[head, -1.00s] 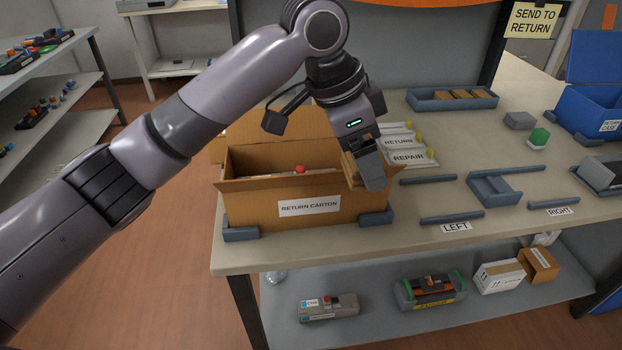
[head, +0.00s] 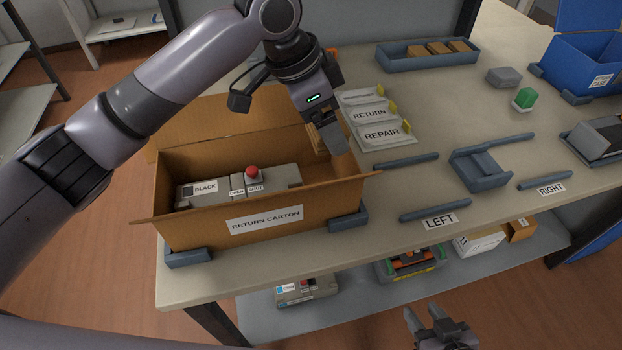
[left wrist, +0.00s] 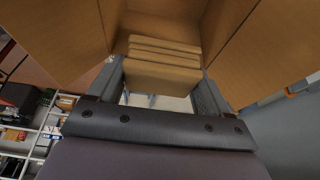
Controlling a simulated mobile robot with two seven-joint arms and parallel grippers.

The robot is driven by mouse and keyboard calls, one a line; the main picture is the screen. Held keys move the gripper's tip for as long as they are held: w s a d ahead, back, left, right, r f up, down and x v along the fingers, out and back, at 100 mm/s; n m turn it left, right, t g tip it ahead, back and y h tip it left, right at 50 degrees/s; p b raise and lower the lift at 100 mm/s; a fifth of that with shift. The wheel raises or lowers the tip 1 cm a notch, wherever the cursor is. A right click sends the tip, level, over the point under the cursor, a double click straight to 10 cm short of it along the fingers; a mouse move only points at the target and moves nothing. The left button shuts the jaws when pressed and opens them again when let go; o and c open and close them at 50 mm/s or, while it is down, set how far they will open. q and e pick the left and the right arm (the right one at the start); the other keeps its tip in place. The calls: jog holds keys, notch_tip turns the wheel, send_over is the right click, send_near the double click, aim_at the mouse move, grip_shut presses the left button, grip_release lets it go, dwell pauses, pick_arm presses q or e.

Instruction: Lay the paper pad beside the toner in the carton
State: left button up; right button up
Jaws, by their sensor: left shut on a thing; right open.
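The brown return carton (head: 195,228) stands open on the bench. In it lies the grey toner (head: 280,178), with a BLACK label and a red knob, towards the left and middle. My left gripper (head: 328,140) is at the carton's right end, pointing down, shut on the tan paper pad (head: 316,142). In the left wrist view the pad (left wrist: 162,72) shows as ridged layers between the fingers, with carton walls around it. Whether the pad touches the carton floor is hidden. My right gripper (head: 437,325) is open and empty at the bottom edge, in front of the bench.
Grey stops (head: 188,258) hold the carton's front corners. RETURN and REPAIR cards (head: 380,133) stand close to its right. Farther right are grey rails, a grey cradle (head: 480,170) and a blue case (head: 590,65). A tray (head: 425,60) lies at the back.

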pick_arm(q)
notch_tip(320, 180, down, 14)
jog(key=shift+f, duration=0.1)
jog(key=o, duration=1)
jog(key=v, duration=1.2)
